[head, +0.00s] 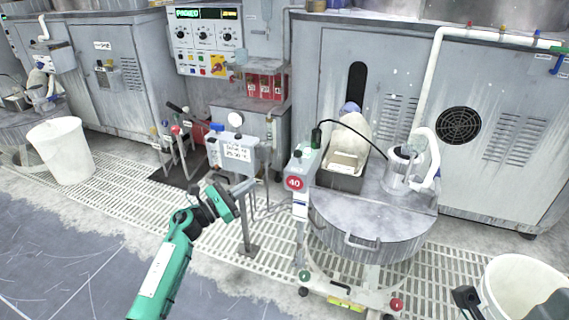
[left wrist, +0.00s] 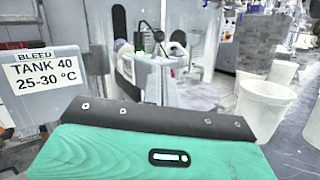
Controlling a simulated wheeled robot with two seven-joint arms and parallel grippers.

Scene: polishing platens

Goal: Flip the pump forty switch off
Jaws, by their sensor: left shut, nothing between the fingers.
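The pump forty stand is a grey post with a red round 40 sign (head: 294,183). A grey box (head: 301,158) with a green part on top and a black cable tops it; it also shows in the left wrist view (left wrist: 153,75). I cannot make out the switch lever or its position. My left gripper (head: 222,203) is shut and empty, left of the stand and apart from it, in front of the tank sign's post. In the left wrist view its teal body fills the bottom and the fingertips are hidden.
A TANK 40 sign (head: 238,152) stands close behind my left gripper; it is at the left in the wrist view (left wrist: 41,78). A round grey tank (head: 370,232) on a wheeled frame stands right of the pump stand. White buckets (head: 60,150) and (head: 520,292) stand at the sides.

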